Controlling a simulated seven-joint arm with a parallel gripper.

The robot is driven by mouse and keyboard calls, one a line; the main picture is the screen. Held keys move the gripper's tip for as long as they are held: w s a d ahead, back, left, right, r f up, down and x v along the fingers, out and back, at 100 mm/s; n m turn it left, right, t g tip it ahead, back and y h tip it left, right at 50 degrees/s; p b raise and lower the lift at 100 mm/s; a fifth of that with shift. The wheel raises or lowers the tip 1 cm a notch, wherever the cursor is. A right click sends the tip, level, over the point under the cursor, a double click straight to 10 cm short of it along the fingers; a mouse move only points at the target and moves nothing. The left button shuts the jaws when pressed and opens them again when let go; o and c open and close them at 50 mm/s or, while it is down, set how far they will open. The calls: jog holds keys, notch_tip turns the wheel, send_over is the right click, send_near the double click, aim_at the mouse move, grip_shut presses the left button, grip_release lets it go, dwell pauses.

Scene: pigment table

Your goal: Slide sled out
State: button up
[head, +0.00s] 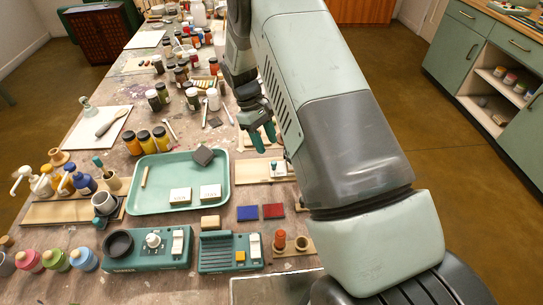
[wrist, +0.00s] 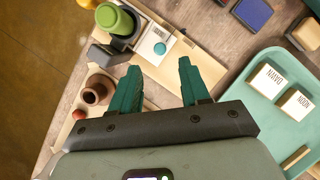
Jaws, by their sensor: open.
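What appears to be the sled is a pale plate with a round teal knob (wrist: 158,47), lying on a light wooden board (wrist: 195,62) in the wrist view. In the head view a small teal-topped piece (head: 275,168) sits at the right end of a wooden board (head: 250,170), partly beside my arm. My gripper (wrist: 156,82) is open and empty, its two teal fingers spread, with the plate just beyond the fingertips in the picture. In the head view my gripper (head: 262,138) hangs over the far side of that board. I cannot tell its height.
A green cylinder (wrist: 114,20) stands in a dark holder near the plate. A brown pot (wrist: 96,90) is on another board. A teal tray (head: 148,207) with labelled blocks lies left of the board. Blue (head: 247,213) and red (head: 273,211) pads lie in front. Jars crowd the back.

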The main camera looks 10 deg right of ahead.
aim_at(273, 162)
jog(key=x, duration=0.6)
jog(key=shift+s+f, duration=0.1)
jog(key=shift+f, duration=0.05)
jog(key=shift+c, duration=0.2)
grip_shut()
